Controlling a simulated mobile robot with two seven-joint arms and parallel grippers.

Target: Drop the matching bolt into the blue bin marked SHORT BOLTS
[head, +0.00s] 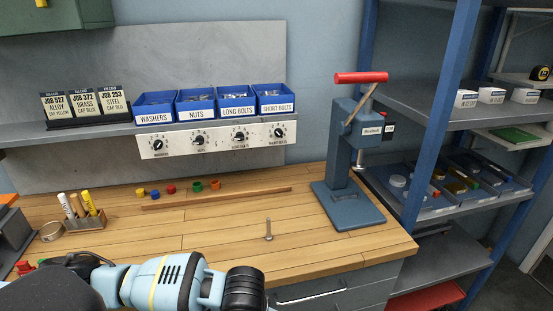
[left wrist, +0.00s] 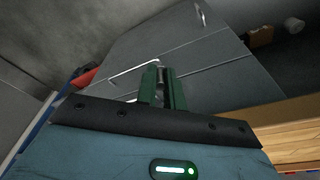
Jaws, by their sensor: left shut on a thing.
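The blue bin marked SHORT BOLTS (head: 275,108) is the rightmost in a row of blue bins on the shelf above the bench. A grey metal bolt (head: 268,230) lies on the wooden bench top. In the left wrist view my left gripper (left wrist: 163,88) has green fingers shut on a slim grey metal piece that looks like a bolt (left wrist: 162,74). Its full length is hidden by the fingers. The gripper points toward grey drawer fronts, away from the bins. In the head view only my left arm shows, at the bottom. My right gripper is not in view.
Bins marked LONG BOLTS (head: 237,109), NUTS (head: 196,111) and WASHERS (head: 154,117) adjoin on the left. A blue press (head: 350,205) with a red handle stands at the bench's right. Coloured caps (head: 197,187) and a marker holder (head: 83,221) sit on the bench.

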